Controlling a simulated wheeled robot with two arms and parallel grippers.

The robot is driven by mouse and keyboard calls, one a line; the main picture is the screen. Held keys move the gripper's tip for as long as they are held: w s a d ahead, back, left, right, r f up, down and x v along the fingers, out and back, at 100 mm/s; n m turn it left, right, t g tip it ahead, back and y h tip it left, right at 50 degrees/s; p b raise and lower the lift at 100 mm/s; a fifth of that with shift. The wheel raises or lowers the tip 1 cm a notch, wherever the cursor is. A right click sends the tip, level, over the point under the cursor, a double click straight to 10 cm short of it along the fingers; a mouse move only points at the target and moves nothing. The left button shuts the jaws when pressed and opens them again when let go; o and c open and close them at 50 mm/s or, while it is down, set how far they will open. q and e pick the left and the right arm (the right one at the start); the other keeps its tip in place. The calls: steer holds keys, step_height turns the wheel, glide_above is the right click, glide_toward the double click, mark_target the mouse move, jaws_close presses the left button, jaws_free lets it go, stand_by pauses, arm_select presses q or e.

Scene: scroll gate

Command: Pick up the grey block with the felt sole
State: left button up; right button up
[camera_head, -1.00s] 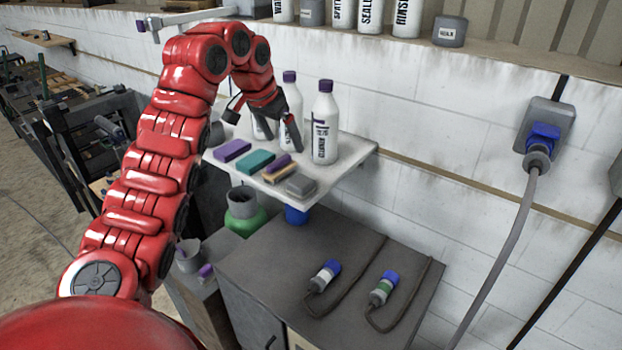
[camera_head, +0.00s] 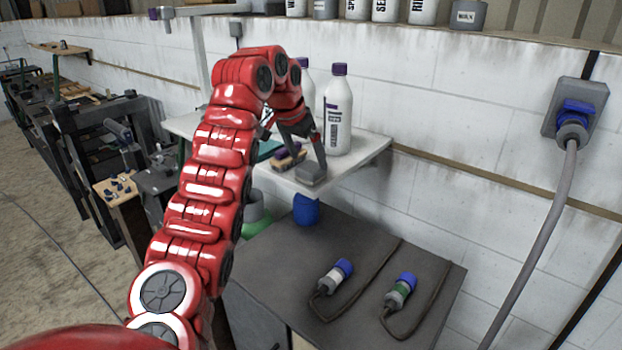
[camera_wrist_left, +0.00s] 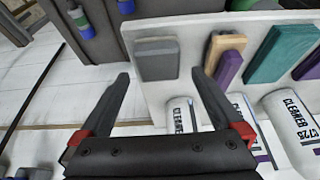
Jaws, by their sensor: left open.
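The grey block (camera_head: 312,176) lies near the front corner of the white wall shelf (camera_head: 362,158). In the left wrist view the grey block (camera_wrist_left: 157,66) shows a darker grey main part and a thin lighter layer along one edge. My left gripper (camera_head: 297,158) is over the shelf, close to the block, with one finger partly in front of it. In the left wrist view my left gripper (camera_wrist_left: 161,76) is open and empty, with the block just beyond and between its fingertips. I cannot tell whether a finger touches it. My right gripper is not in view.
A tan and purple block (camera_wrist_left: 224,60) lies close beside the grey one, and a teal block (camera_wrist_left: 280,52) lies further along. White bottles (camera_head: 337,112) stand behind on the shelf. A grey cabinet (camera_head: 375,270) with two plugs is below.

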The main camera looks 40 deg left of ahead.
mark_target(311, 167)
arm_select(q)
steer(key=shift+w+f+p, duration=0.15)
steer(key=shift+f+p, duration=0.2)
steer(key=shift+f, duration=0.05)
steer(key=shift+p+x, duration=0.5)
steer(key=shift+x, duration=0.7)
steer(key=shift+w+f, duration=0.1)
steer(key=shift+f, duration=0.35)
steer(key=shift+d, duration=0.1)
steer(key=c, duration=1.4)
